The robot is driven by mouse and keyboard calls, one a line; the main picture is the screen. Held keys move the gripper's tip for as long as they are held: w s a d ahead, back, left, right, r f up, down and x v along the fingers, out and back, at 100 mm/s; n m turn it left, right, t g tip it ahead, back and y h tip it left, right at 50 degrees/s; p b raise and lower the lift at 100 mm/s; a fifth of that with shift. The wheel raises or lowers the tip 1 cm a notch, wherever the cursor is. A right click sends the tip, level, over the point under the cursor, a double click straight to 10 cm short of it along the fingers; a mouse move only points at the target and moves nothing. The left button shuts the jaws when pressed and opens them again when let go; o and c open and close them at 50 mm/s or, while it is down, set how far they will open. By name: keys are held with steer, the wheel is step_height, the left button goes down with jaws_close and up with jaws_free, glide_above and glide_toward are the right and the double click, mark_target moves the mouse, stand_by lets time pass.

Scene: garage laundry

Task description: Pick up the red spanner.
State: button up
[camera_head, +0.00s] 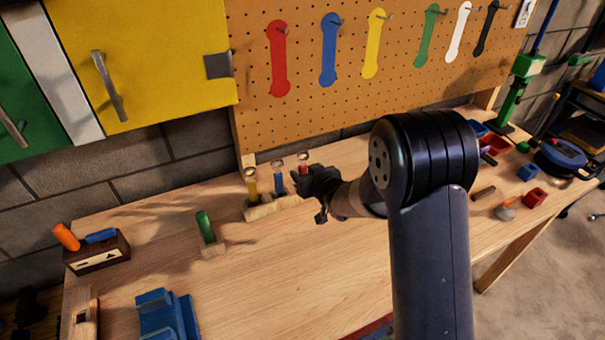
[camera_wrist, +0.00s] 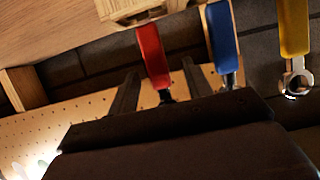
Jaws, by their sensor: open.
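The red spanner (camera_head: 304,169) stands upright at the right end of a row in a wooden rack (camera_head: 262,209) on the bench. Only its top shows beside my gripper (camera_head: 318,192) in the head view. In the wrist view, the red handle (camera_wrist: 152,57) appears between the two spread fingers of my gripper (camera_wrist: 160,67). The gripper is open, and I see a gap on both sides of the handle.
A blue spanner (camera_head: 279,179) and a yellow one (camera_head: 251,185) stand close left of the red one. A green-handled tool (camera_head: 205,227) stands in a separate block. Flat spanner shapes, one red (camera_head: 279,60), are on the pegboard (camera_head: 255,110) behind. Bare bench lies in front.

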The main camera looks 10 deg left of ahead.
steer(key=shift+p+x, duration=0.3)
steer(key=shift+x, duration=0.95)
steer(key=shift+d, duration=0.1)
steer(key=shift+c, duration=0.2)
jaws_close()
